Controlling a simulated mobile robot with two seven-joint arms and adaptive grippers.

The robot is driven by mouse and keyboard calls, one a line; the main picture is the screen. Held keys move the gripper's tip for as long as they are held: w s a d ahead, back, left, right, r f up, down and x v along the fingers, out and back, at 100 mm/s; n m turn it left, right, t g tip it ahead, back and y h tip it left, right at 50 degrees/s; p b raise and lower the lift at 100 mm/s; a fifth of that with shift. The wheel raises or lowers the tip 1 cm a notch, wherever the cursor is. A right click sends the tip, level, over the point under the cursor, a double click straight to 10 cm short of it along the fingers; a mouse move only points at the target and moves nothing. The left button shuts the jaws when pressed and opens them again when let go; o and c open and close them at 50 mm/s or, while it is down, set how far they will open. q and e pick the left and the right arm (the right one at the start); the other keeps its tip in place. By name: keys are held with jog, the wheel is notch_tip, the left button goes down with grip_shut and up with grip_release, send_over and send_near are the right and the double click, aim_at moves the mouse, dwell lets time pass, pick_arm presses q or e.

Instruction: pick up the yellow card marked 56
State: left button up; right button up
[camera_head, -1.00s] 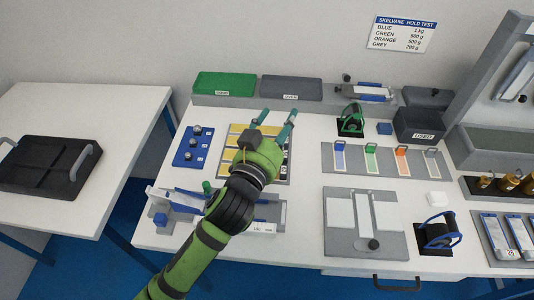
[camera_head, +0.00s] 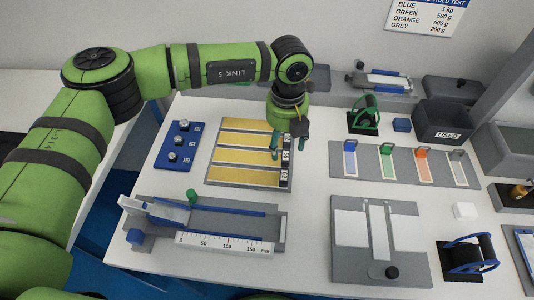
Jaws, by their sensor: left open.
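Several long yellow cards (camera_head: 243,156) lie side by side in a grey tray (camera_head: 210,166). Each has a dark label end on the right with small pale marks. The marks are too small to read surely, so I cannot tell which card is 56. My left gripper (camera_head: 288,148) points down over the label ends at the tray's right side. Its teal fingers are apart, with nothing seen between them. It partly hides the upper label ends. I cannot tell whether the fingertips touch a card. My right gripper is not in view.
A blue plate with knobs (camera_head: 180,146) lies left of the tray. A ruler device (camera_head: 205,222) lies in front. A rack of coloured clips (camera_head: 402,165) stands to the right, with a grey USED bin (camera_head: 442,122) behind it. A grey board (camera_head: 350,230) lies front right.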

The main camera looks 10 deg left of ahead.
aim_at(283, 156)
pick_arm(q)
jog(key=shift+a+f, duration=0.2)
jog(key=shift+f, duration=0.15)
jog(key=f+p, duration=0.1)
jog(key=f, duration=0.1)
jog(key=w+f+p, duration=0.1)
jog(key=f, duration=0.2)
jog(key=shift+d+f, duration=0.15)
jog(key=shift+f, duration=0.35)
grip_shut()
